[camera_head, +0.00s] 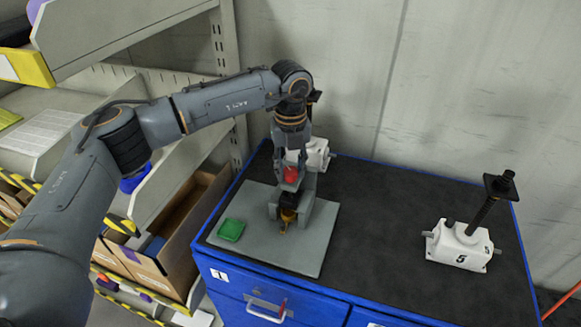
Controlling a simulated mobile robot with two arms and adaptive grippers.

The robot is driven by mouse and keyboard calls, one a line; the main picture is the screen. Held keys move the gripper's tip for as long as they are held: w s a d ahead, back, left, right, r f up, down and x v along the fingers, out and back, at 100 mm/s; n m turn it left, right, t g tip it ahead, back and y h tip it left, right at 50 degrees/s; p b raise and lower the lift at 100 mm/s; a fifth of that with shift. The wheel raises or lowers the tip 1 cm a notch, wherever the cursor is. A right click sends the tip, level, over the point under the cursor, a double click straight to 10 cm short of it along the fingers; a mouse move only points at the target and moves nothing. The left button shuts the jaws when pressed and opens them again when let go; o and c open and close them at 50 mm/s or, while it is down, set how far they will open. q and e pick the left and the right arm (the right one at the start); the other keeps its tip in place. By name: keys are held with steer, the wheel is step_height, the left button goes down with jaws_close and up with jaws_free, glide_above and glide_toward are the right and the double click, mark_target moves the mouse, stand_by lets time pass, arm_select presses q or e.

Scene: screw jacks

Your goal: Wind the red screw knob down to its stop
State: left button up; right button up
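The red screw knob (291,175) shows just below my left arm's wrist. Around and below it is a dark grey block-like fixture (300,208), with a small orange-and-black part (287,215) at its front. My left gripper (297,164) is at the knob, reaching down from above. Its fingers are small and blend with the grey parts, so I cannot tell whether they are closed on the knob. The fixture stands on a light grey plate (313,252) on the dark cabinet top. My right gripper is not in view.
A white screw jack (318,153) stands behind the fixture. Another white jack marked 5 (445,247), with a tall black screw, stands at right. The dark top (390,235) between is clear. Shelves with boxes (178,250) are at left.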

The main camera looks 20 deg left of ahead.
arm_select(q)
steer(key=shift+c, duration=0.8)
steer(key=shift+f+m+b, duration=0.15)
steer(key=shift+m+b, duration=0.65)
steer(key=shift+b, duration=0.4)
steer(key=m+b, duration=0.2)
steer(key=shift+m+b, duration=0.3)
steer(key=shift+b, duration=0.05)
steer(key=m+b, duration=0.2)
steer(key=shift+m, duration=0.3)
steer(key=m+b, duration=0.1)
steer(key=m, duration=0.1)
steer(key=m+b, duration=0.1)
steer(key=m, duration=0.1)
steer(key=shift+w+r+m+b, duration=0.1)
steer(key=shift+r+m+b, duration=0.1)
steer(key=shift+m+b, duration=0.1)
steer(key=m+b, duration=0.1)
steer(key=m, duration=0.3)
steer(key=shift+r, duration=0.15)
steer(key=m+b, duration=0.1)
steer(key=m, duration=0.4)
steer(key=shift+r+m, duration=0.1)
steer(key=shift+m, duration=0.3)
steer(key=m, duration=0.6)
steer(key=shift+m, duration=0.3)
steer(key=m, duration=1.1)
steer(key=shift+p, duration=0.3)
steer(key=shift+m, duration=0.4)
